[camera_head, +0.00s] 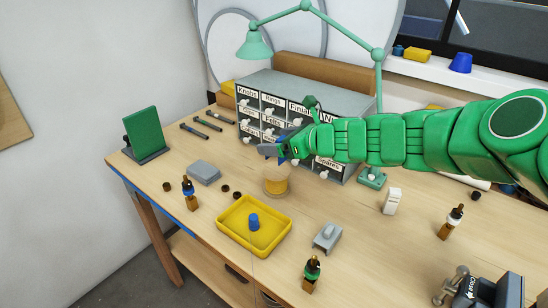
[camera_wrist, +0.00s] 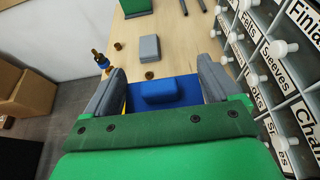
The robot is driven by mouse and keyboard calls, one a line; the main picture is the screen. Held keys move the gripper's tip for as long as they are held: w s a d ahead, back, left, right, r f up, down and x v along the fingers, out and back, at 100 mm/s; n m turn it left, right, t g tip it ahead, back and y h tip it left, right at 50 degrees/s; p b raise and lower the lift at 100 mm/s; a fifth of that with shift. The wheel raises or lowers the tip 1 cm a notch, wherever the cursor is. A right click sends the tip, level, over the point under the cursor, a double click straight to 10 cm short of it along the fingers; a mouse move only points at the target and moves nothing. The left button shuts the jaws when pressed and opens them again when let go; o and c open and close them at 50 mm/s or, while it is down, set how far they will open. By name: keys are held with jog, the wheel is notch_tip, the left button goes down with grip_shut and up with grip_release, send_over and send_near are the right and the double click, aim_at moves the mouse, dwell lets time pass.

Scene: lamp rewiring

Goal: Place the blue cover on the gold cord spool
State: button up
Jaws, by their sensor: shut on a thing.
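My gripper (camera_head: 272,150) is shut on the blue cover, a flat blue piece (camera_wrist: 160,92) with a raised block handle, seen between both grey fingers in the wrist view. In the head view only a little blue shows beside the fingers. The gold cord spool (camera_head: 276,183) stands upright on the bench, just below my gripper. The cover is close above the spool; I cannot tell whether they touch. In the wrist view the spool is mostly or wholly hidden under the cover.
A yellow tray (camera_head: 232,236) with a blue cylinder (camera_head: 253,220) lies in front of the spool. A labelled drawer cabinet (camera_head: 335,105) stands close behind. A grey box (camera_head: 204,172) sits to the left. A grey clamp-like block (camera_head: 327,236) is front right.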

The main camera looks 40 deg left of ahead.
jog(key=w+a+f, duration=0.1)
jog(key=f, duration=0.1)
jog(key=w+a+f, duration=0.1)
jog(key=a+f, duration=0.1)
jog(key=w+a+f, duration=0.1)
jog(key=w+f, duration=0.1)
jog(key=shift+a+f, duration=0.15)
jog(key=shift+a, duration=0.1)
jog(key=shift+a+f, duration=0.1)
jog(key=shift+f, duration=1.5)
jog(key=shift+f, duration=0.1)
jog(key=o, duration=0.8)
